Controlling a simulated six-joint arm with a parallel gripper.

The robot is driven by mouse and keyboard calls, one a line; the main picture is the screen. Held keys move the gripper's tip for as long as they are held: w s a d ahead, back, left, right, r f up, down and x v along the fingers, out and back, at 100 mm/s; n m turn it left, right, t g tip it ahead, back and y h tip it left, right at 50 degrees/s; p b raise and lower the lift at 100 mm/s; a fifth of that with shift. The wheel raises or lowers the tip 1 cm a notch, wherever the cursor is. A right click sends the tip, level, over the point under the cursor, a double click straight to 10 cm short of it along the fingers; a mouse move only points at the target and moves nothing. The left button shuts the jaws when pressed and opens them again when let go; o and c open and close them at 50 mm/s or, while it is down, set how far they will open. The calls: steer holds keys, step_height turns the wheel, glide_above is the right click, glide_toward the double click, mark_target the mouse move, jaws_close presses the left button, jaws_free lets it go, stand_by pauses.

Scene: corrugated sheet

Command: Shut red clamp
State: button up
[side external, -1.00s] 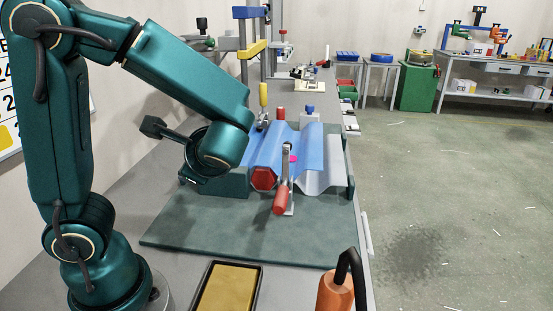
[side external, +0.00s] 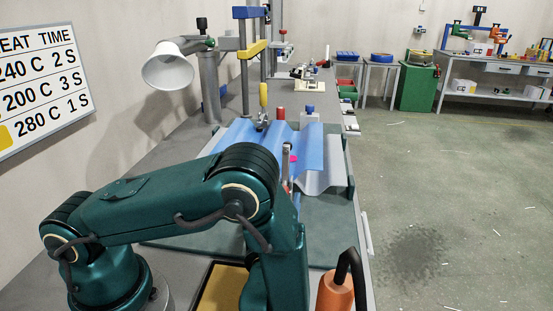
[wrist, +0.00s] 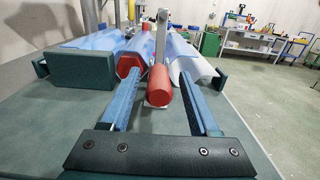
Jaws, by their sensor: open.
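The red clamp has a red cylindrical handle (wrist: 160,88) lying low towards my camera and a grey metal arm (wrist: 161,30) standing upright behind it. In the side view its grey arm (side external: 287,165) shows, but my arm hides the handle. My gripper (wrist: 162,73) is open, with one blue finger to each side of the red handle; I cannot tell whether either touches it. My gripper is hidden behind my arm in the side view.
A red hexagonal bar end (wrist: 131,62) sits close by the left finger. A dark green block (wrist: 84,73) stands left. A clamp with a yellow handle (side external: 263,95) stands at the far side of the sheet. An orange-handled tool (side external: 336,291) is at the front right.

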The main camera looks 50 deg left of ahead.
mark_target(283, 175)
steer(key=shift+x, duration=2.05)
jaws_close()
